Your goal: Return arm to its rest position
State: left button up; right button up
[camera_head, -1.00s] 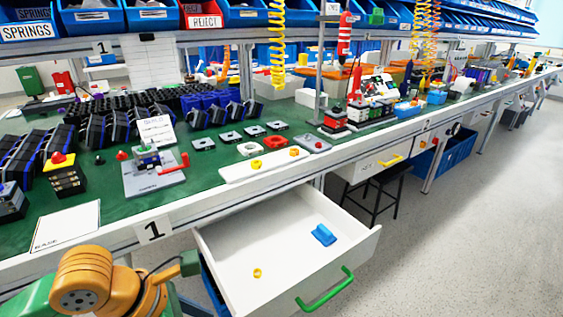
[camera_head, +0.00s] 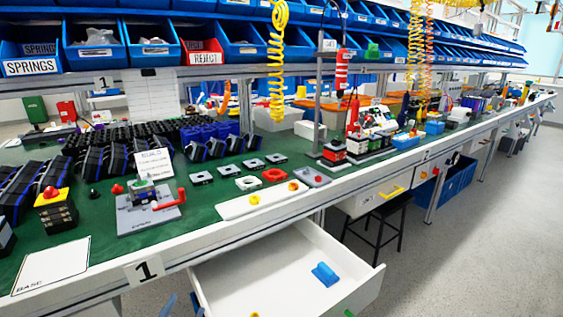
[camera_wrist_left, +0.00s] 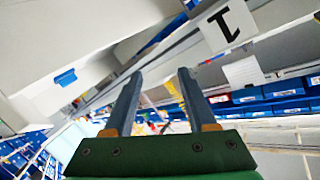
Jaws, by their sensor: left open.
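My left gripper shows only as two blue-grey fingertips (camera_head: 182,303) at the bottom left of the head view, below the table edge and left of the open drawer. In the left wrist view the same gripper (camera_wrist_left: 158,76) has its two fingers apart, with nothing between them. The rest of my left arm is outside the head view. The rotary switch assembly (camera_head: 148,205), with a red handle, stands on a grey plate on the green bench top, well above and apart from the gripper. My right gripper is not in view.
A white drawer (camera_head: 265,268) stands open below the bench, holding a blue part (camera_head: 325,274) and a yellow ring (camera_head: 254,314). A label with a 1 (camera_head: 145,269) is on the bench edge. A black stool (camera_head: 378,222) stands to the right. Open floor lies at lower right.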

pick_arm(q)
jog(key=s+d+f+n+g+h, duration=0.1)
jog(key=s+f+n+g, duration=0.3)
jog(key=s+f+g, duration=1.15)
jog(key=s+f+t, duration=0.1)
jog(key=s+f, duration=0.1)
jog(key=f, duration=0.7)
jog(key=s+f+t, duration=0.1)
jog(key=s+f, duration=0.1)
jog(key=f, duration=0.7)
jog(key=s+a+f, duration=0.2)
jog(key=s+f, duration=0.9)
jog(key=s, duration=0.1)
notch_tip(320, 180, up, 20)
jog(key=g+p, duration=0.1)
jog(key=p, duration=1.9)
jog(key=shift+s+m, duration=0.3)
jog(key=shift+s, duration=0.15)
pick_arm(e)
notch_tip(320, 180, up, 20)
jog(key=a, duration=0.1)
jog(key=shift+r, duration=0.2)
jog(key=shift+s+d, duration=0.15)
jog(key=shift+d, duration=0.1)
